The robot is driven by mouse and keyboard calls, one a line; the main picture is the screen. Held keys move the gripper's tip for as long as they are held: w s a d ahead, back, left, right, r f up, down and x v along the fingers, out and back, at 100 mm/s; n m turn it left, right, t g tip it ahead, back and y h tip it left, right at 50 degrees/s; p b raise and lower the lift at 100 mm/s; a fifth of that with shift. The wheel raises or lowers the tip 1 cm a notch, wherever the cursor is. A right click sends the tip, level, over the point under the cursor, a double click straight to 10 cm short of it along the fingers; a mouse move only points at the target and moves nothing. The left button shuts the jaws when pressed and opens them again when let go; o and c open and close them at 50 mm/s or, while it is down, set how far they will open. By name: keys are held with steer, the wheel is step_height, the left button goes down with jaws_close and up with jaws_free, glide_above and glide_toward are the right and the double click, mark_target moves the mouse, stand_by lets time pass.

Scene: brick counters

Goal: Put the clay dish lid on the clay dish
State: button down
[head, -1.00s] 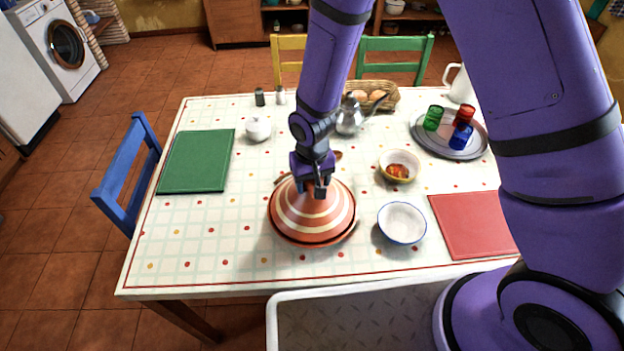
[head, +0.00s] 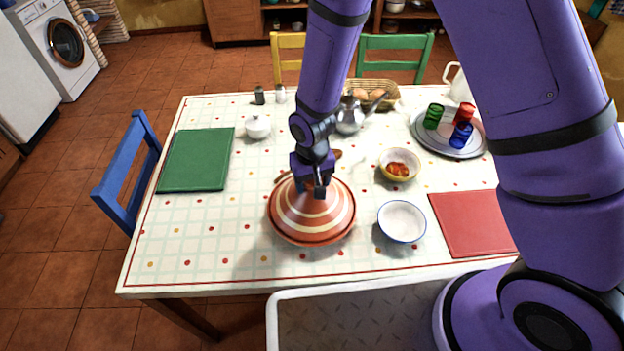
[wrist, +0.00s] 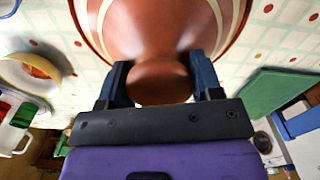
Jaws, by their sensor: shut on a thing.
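The clay dish lid (head: 312,214) is a terracotta cone with cream rings, upright at the near middle of the table. My gripper (head: 319,190) is above it, shut on its top knob. In the wrist view my gripper's two fingers (wrist: 160,80) stand on either side of the round knob, and the lid (wrist: 160,25) spreads out beyond them. The clay dish (head: 315,242) shows only as a thin rim under the lid's near edge. The lid sits over the dish with no clear gap, but I cannot tell whether it is fully seated.
A white bowl (head: 402,222) stands close to the right of the lid, with a yellow bowl (head: 399,165) behind it. A red mat (head: 472,224) lies at right and a green mat (head: 196,160) at left. A teapot (head: 349,117) stands behind my arm. The table's front left is clear.

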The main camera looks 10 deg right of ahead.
steer(key=shift+c, duration=1)
jaws_free()
steer(key=shift+r, duration=0.15)
step_height(320, 180, up, 11)
steer(key=shift+f, duration=0.2)
